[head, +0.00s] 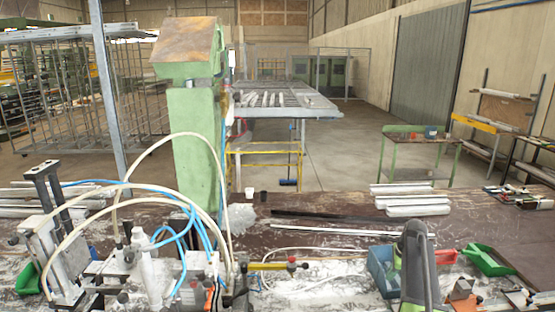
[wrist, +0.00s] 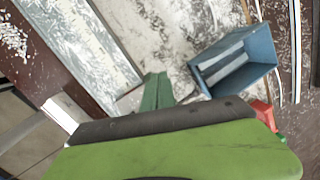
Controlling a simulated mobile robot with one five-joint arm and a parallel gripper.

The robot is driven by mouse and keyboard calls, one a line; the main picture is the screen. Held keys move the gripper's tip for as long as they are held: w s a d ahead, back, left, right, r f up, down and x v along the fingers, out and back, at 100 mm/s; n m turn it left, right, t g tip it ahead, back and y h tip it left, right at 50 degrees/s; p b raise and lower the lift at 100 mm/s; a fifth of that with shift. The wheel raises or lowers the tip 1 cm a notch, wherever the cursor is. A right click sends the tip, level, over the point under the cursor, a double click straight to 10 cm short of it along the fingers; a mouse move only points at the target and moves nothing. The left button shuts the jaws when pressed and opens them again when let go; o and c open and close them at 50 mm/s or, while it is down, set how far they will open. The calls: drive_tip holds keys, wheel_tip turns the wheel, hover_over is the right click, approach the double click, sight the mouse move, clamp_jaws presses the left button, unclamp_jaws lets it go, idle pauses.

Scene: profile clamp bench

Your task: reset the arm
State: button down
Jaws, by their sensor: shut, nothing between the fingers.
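My gripper shows in the wrist view as two green fingers (wrist: 156,90) close together, with no gap and nothing held. Behind them, my broad green and dark grey arm part fills the lower part of that view. In the head view my arm rises from the bottom edge, right of centre, in front of the bench; I cannot make out the fingertips there. The fingers are over the bench top, left of a blue bin (wrist: 261,74) in the wrist view and apart from it. The blue bin also shows in the head view (head: 377,270), partly behind my arm.
A red piece (head: 446,257) and a green bin (head: 488,262) lie right of my arm. Pale profiles (head: 412,208) are stacked behind. A clamp fixture with hoses (head: 150,265) and a green column (head: 194,135) stand at left. The bench middle holds thin bars (head: 330,229).

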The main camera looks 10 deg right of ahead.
drive_tip(key=s+a+f+n+b, duration=0.1)
drive_tip(key=s+a+f+n, duration=0.1)
drive_tip(key=a+n, duration=0.2)
drive_tip(key=s+a+f+n+g+b, duration=0.1)
drive_tip(key=s+a+f+n+b, duration=0.1)
drive_tip(key=a, duration=0.9)
drive_tip(key=s+a+f+n+b, duration=0.2)
drive_tip(key=a+n, duration=0.3)
drive_tip(key=a, duration=0.3)
drive_tip(key=shift+a+f+n+g, duration=0.1)
drive_tip(key=shift+f+n+g, duration=0.25)
drive_tip(key=shift+f, duration=0.45)
drive_tip(key=s+a+f+n+b, duration=0.2)
drive_tip(key=s+a+n, duration=0.3)
drive_tip(key=a, duration=0.2)
drive_tip(key=s+a+f+n+g+b, duration=0.1)
drive_tip(key=s+a+f+n+b, duration=0.1)
drive_tip(key=s+a+n, duration=0.2)
drive_tip(key=a+n, duration=0.2)
drive_tip(key=a, duration=0.2)
drive_tip(key=shift+s+f+h+b, duration=0.15)
drive_tip(key=shift+s+h+b, duration=0.15)
drive_tip(key=shift+s+h, duration=0.1)
drive_tip(key=shift+n, duration=0.25)
